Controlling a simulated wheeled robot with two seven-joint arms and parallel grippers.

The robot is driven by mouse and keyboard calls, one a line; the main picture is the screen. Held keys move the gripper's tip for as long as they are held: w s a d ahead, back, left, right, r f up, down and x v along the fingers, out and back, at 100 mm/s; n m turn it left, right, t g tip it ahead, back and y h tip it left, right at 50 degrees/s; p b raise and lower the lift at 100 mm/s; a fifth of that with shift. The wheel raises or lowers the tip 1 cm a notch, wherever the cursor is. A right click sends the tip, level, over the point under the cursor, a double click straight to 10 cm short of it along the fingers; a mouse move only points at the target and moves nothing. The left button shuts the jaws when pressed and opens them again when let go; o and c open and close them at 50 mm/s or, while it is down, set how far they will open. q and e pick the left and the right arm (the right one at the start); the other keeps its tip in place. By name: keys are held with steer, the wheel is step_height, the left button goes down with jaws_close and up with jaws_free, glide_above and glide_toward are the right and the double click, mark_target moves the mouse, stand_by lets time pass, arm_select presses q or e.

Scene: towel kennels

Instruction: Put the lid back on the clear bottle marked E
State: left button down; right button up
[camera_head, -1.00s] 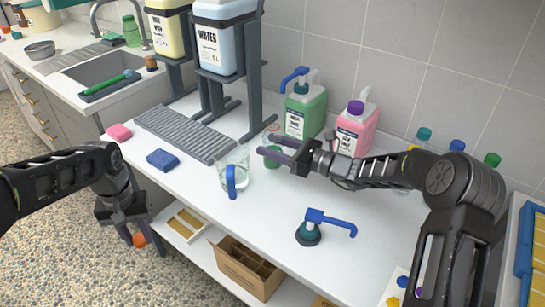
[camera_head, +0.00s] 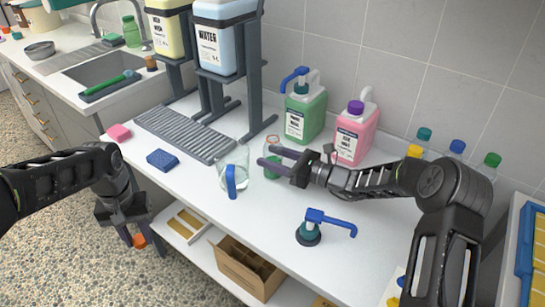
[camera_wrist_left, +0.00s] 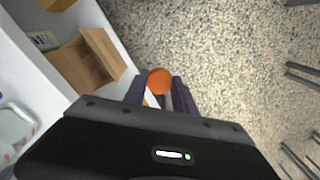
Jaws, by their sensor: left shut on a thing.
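An orange lid (camera_head: 139,240) is between the fingers of my left gripper (camera_head: 133,238), which hangs low in front of the counter. The wrist view shows the orange lid (camera_wrist_left: 159,81) gripped at the fingertips (camera_wrist_left: 160,88). A clear bottle (camera_head: 272,173) with green contents has an open, lidless top. My right gripper (camera_head: 265,156) has its purple fingers across its middle, one on each side, and is shut on it. The fingers hide part of the bottle, and I cannot read a letter E on it.
A clear jug with a blue handle (camera_head: 231,182) stands left of the bottle. Green (camera_head: 304,115) and pink (camera_head: 355,132) jugs stand behind. A cardboard box (camera_head: 249,272) is below the counter.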

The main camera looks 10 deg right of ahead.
steer(key=o, duration=0.4)
steer(key=shift+o, duration=0.2)
steer(key=shift+r, duration=0.1)
steer(key=shift+r, duration=0.15)
steer(key=shift+s+d, duration=0.15)
steer(key=shift+d, duration=0.1)
glide_above(310, 187)
steer(key=shift+s, duration=0.1)
steer(key=shift+a, duration=0.1)
